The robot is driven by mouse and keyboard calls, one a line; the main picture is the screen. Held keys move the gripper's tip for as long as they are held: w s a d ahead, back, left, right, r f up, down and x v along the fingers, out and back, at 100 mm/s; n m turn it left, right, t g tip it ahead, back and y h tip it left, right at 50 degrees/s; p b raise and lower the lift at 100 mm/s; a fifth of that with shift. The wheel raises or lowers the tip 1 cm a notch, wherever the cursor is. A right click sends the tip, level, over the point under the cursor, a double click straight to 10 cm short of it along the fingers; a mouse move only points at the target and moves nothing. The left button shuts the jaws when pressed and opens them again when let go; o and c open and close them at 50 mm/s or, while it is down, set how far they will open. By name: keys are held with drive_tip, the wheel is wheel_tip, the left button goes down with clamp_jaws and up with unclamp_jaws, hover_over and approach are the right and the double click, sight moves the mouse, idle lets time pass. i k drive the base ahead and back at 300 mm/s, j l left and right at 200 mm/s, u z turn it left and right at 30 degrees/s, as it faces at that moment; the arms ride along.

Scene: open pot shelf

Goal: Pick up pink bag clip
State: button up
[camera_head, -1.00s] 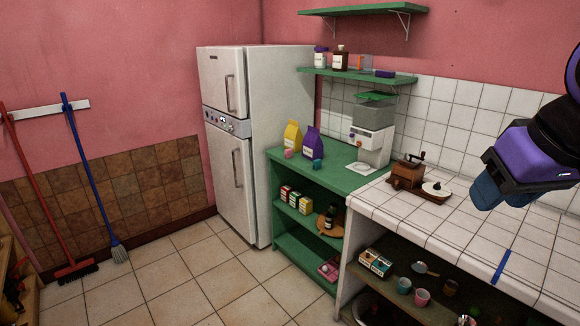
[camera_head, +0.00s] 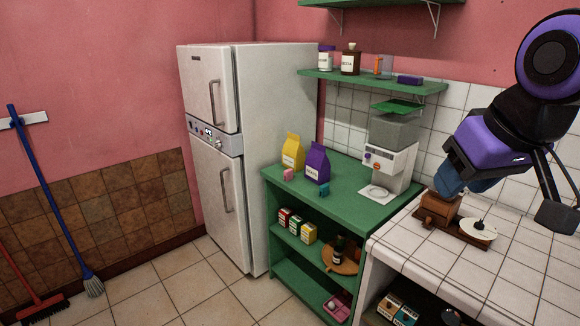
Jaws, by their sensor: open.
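The pink bag clip (camera_head: 288,174) is a small blocky piece on the green unit's top, just in front of the yellow bag (camera_head: 293,152). A purple bag (camera_head: 317,163) stands to its right, with a teal clip-like piece (camera_head: 323,190) in front of that bag. My gripper (camera_head: 456,182), purple and black with blue ends, hangs at the right above the white tiled counter. It is open, well to the right of the pink clip and apart from it. Its fingers show only in part. The pink clip is in plain view.
A white grinder-like machine (camera_head: 391,158) stands on the green top (camera_head: 352,196), between the bags and my gripper. A wooden coffee mill (camera_head: 438,209) sits below my gripper. A wall shelf (camera_head: 370,80) overhangs the green unit. The floor before the fridge (camera_head: 250,200) is clear.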

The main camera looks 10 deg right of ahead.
sight(288, 174)
drive_tip(key=i+j+z, duration=0.25)
drive_tip(key=i+j, duration=1.6)
drive_tip(key=i, duration=0.15)
